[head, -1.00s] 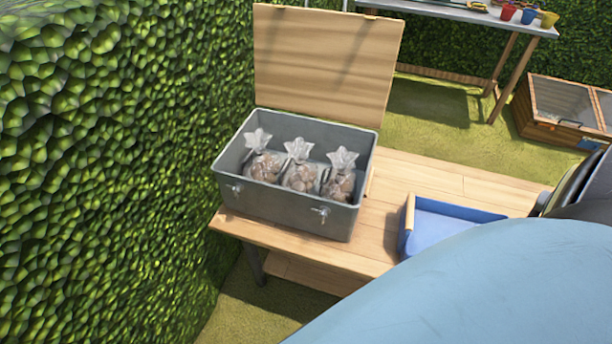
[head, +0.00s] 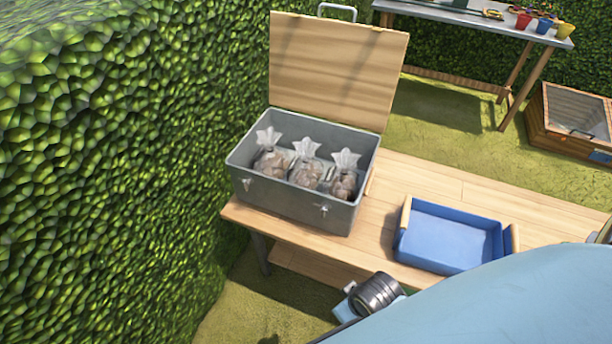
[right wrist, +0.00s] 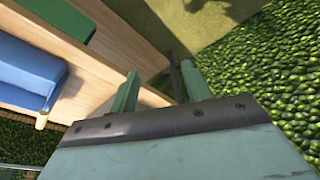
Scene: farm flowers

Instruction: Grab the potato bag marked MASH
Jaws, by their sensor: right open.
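Three clear potato bags stand in a row in an open grey metal box: a left bag (head: 270,160), a middle bag (head: 306,172) and a right bag (head: 344,184). Their tops are gathered and brown potatoes show inside. No MASH marking can be read on any of them. The grey box (head: 290,206) sits on the left end of a wooden bench, its wooden lid (head: 335,70) raised at the back. My right gripper (right wrist: 160,90) is open and empty in the right wrist view, beside the bench edge and away from the bags. My left gripper is not in view.
A blue tray (head: 452,240) with wooden ends stands on the bench (head: 440,185), right of the box. A tall hedge (head: 110,180) rises close on the left. A table (head: 470,18) with coloured pots and a wooden cold frame (head: 570,125) stand behind, on grass.

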